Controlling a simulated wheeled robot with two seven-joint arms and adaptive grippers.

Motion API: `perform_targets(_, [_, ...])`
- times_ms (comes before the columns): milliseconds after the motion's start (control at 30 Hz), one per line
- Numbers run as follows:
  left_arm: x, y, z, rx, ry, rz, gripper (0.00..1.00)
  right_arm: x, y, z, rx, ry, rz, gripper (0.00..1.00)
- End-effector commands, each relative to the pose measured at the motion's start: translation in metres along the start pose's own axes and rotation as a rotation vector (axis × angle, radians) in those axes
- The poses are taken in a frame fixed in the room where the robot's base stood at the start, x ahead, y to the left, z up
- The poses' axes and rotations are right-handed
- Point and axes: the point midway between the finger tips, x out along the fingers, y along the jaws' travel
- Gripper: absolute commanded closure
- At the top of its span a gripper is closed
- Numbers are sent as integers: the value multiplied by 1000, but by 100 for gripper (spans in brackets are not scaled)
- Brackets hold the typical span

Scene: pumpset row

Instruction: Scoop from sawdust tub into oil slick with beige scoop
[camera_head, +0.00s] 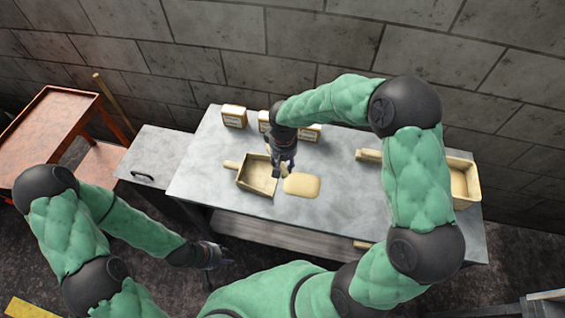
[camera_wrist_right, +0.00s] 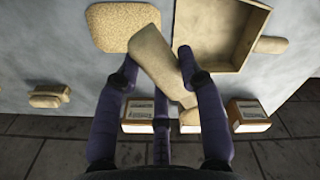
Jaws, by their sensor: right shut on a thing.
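My right gripper (camera_head: 284,165) is shut on the beige scoop (camera_wrist_right: 160,58), between the handled pan and a beige patch. The scoop is tilted in the right wrist view and mostly hidden by the gripper in the head view. The grainy beige patch (camera_head: 301,185) lies flat on the table; it also shows in the wrist view (camera_wrist_right: 125,22). No dark oil shows there. A beige tub (camera_head: 473,178), probably the sawdust tub, stands at the table's right end, partly behind my right arm. My left gripper (camera_head: 214,257) is empty, low before the table's front edge; its opening is unclear.
An open beige pan (camera_head: 257,183) with a handle sits left of the patch. Several small cartons (camera_head: 234,115) stand along the back. A beige block-like thing (camera_head: 369,155) lies right of them. A grey cabinet (camera_head: 155,150) and red cart (camera_head: 50,125) are at left; a wall is behind.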

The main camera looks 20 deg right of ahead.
Motion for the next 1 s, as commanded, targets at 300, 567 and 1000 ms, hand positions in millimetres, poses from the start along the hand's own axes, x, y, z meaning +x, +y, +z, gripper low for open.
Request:
perform_targets(300, [-4,1,0,0,-1,0,60,12,18,-8,-161,-2,2,100])
perform_targets(567, [-8,3,0,0,0,0,60,34,49,-18,-435,-4,5,100])
perform_targets(1000, [-16,6,1,0,0,0,60,73,101,-26,-905,-7,6,100])
